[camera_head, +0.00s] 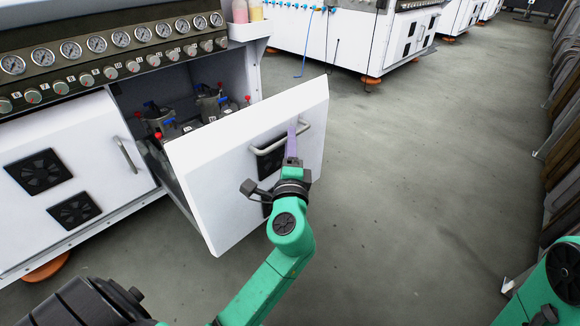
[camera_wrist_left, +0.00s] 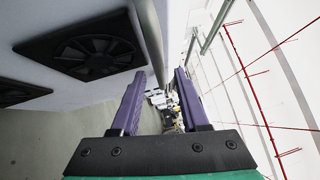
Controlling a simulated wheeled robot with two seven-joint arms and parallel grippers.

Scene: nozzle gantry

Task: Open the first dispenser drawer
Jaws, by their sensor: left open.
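The white dispenser drawer (camera_head: 215,165) stands pulled well out of its cabinet in the head view. Its front carries a curved metal handle (camera_head: 268,148) and black fan grilles, partly hidden by my left arm. My left gripper (camera_head: 293,128) is at the right part of this handle, with its purple fingers open. In the left wrist view the fingers (camera_wrist_left: 158,75) are spread apart, and the handle bar (camera_wrist_left: 152,40) runs between their tips. I cannot tell whether either finger touches it. My right gripper is out of view.
Valves (camera_head: 160,122) with red and blue caps sit inside the open drawer. A gauge panel (camera_head: 110,50) runs above. A closed white front (camera_head: 85,140) with its own handle is on the left. Grey floor (camera_head: 420,160) to the right is clear, with dark panels (camera_head: 565,130) along the far right.

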